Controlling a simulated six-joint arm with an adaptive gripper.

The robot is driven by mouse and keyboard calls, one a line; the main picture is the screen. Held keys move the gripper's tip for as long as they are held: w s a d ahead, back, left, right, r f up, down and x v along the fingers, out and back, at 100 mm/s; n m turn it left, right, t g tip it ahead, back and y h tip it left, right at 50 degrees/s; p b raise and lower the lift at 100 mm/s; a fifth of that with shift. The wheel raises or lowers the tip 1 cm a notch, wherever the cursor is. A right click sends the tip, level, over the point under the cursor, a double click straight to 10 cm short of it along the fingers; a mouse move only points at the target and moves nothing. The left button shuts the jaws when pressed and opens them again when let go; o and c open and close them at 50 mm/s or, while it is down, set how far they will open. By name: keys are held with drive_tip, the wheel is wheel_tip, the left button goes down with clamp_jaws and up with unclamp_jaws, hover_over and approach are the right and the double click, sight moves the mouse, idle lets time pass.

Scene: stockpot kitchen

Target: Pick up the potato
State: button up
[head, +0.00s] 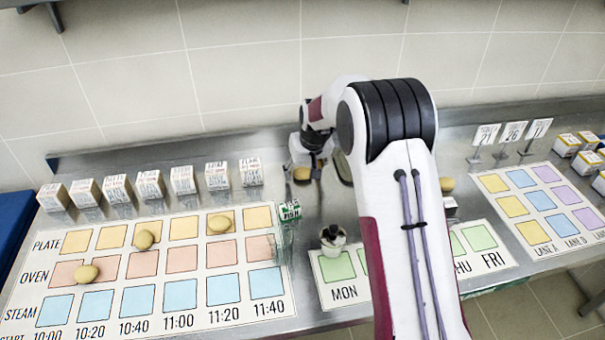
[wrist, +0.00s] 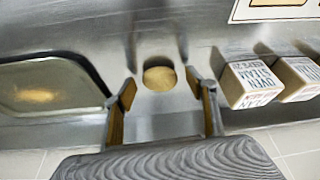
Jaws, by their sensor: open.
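A round tan potato (wrist: 159,78) lies on the steel counter in the wrist view, between and just beyond the fingertips of my gripper (wrist: 162,92). It looks apart from both fingers. In the head view my gripper (head: 304,172) is low over the back of the counter, and a bit of tan shows under it. Similar potatoes lie on the time chart: one in the oven row (head: 87,273), one at the plate row (head: 144,240) and another there (head: 219,223). Another tan piece (head: 447,184) lies right of my arm.
A metal tray (wrist: 50,84) lies left of my gripper in the wrist view. Labelled boxes (wrist: 249,80) stand close on the right; the head view shows their row (head: 217,176). A green fish block (head: 290,210) and a small pot-like item (head: 333,239) stand nearer the front.

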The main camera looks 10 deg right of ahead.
sight(304, 172)
drive_tip(key=shift+w+f, duration=0.1)
drive_tip(key=shift+f, duration=0.2)
drive_tip(key=c, duration=1.2)
drive_tip(key=shift+r, duration=0.1)
drive_tip(key=shift+r, duration=4.95)
